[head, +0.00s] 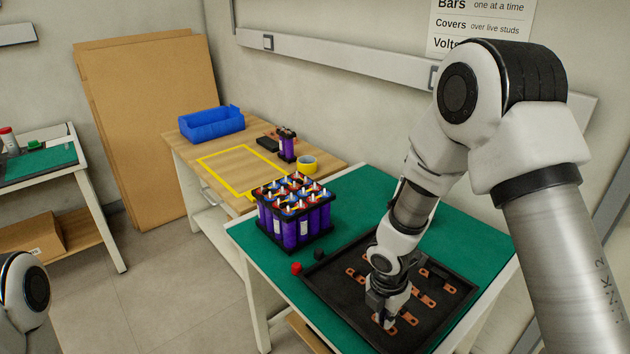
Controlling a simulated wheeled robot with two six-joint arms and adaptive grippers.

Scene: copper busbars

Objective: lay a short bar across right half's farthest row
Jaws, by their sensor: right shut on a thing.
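The purple battery pack (293,226) stands upright on the green mat, with rows of studs and red and blue rings on its top. Several copper bars (424,299) lie in the black tray (330,284). My right gripper (386,317) points down into the front part of the tray. It is shut on a copper bar (378,323) low in the tray; the fingers partly hide this bar, and I cannot tell whether it touches the tray floor. My left gripper is out of view; only part of my left arm shows at the lower left.
A red cap (296,269) and a black piece (320,254) lie between pack and tray. The green mat (365,191) is clear behind the tray. A wooden table beyond holds a blue bin (211,124), yellow tape roll (307,164) and small purple cell group (287,147).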

